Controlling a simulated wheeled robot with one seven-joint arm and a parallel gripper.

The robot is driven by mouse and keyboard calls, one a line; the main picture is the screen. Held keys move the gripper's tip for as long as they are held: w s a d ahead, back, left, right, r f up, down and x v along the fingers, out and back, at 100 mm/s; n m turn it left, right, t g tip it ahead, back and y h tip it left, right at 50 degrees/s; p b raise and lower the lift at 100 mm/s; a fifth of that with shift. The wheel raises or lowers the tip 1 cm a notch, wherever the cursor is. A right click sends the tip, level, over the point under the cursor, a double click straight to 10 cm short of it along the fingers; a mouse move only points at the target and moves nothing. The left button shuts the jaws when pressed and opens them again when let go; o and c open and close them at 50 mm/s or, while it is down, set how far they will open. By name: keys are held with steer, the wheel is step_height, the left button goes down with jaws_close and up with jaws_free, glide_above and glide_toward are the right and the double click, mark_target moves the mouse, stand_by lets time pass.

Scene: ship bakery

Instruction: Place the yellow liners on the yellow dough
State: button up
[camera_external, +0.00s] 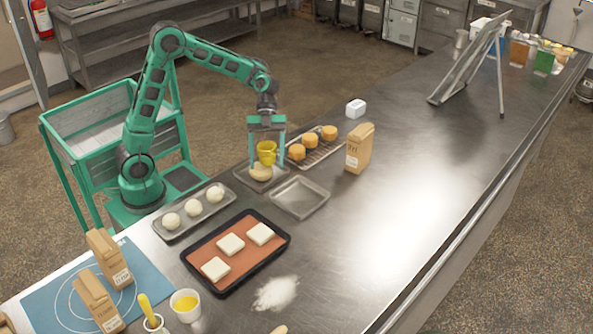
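The yellow liners (267,149) look like small stacked cups. They stand between the fingers of my gripper (267,146), just above or on a pale yellow dough (261,173); contact is too small to tell. The fingers look spread, with narrow gaps on both sides of the liners. The dough lies on a small grey tray (243,176) below my gripper.
An empty metal tray (299,197) lies to the right. A rack of orange buns (310,140) and a carton (359,148) stand beyond. White dough balls (194,208) and a dark tray of white squares (230,244) are nearer. The counter's right side is clear.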

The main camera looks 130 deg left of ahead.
steer(key=shift+r, duration=0.1)
steer(key=v, duration=1.2)
